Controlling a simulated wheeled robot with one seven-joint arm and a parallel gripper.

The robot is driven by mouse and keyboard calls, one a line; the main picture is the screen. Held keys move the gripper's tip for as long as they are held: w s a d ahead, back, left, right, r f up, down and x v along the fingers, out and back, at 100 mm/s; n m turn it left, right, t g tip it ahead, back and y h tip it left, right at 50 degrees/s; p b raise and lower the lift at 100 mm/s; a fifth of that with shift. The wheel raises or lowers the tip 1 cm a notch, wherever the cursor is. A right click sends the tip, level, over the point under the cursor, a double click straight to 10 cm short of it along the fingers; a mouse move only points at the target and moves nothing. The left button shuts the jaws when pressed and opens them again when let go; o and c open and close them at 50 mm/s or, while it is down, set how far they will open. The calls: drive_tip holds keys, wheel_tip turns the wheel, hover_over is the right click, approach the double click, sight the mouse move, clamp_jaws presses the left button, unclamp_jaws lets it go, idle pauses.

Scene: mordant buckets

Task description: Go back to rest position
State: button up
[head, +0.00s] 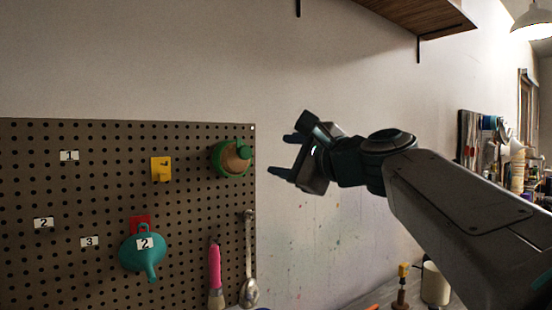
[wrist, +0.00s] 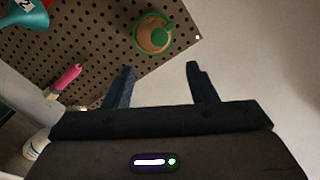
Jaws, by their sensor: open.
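My gripper (head: 285,155) is open and empty, raised in front of the bare wall to the right of the pegboard (head: 105,200). In the wrist view its two dark fingers (wrist: 158,88) stand apart with nothing between them. A round green and tan item (head: 231,158) is on the pegboard near its upper right corner, to the left of my gripper and apart from it. It also shows in the wrist view (wrist: 153,34), beyond the fingers.
A teal funnel (head: 142,248), a yellow holder (head: 161,169), a pink-handled brush (head: 215,275) and a metal spoon (head: 249,270) are on the pegboard. A wooden shelf (head: 425,18) juts from the wall above. A cream cylinder (head: 435,284) stands below my arm. The wall around my gripper is clear.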

drive_tip(key=s+f+n+g+h, duration=0.3)
drive_tip(key=f+n+g, duration=0.15)
drive_tip(key=f, duration=1.15)
drive_tip(key=s+d+f+n+g+h, duration=0.2)
drive_tip(key=s+f, duration=0.4)
drive_tip(key=f, duration=0.3)
drive_tip(key=s+d+f+n+g+h, duration=0.2)
drive_tip(key=s+d+f+n, duration=0.3)
drive_tip(key=f, duration=0.5)
drive_tip(key=s+d+f+n+g+h, duration=0.3)
drive_tip(key=s+f+n, duration=0.3)
drive_tip(key=s+f, duration=0.2)
wheel_tip(320, 180, down, 2)
drive_tip(key=shift+d+f, duration=0.15)
drive_tip(key=shift+f, duration=0.1)
drive_tip(key=shift+g, duration=0.25)
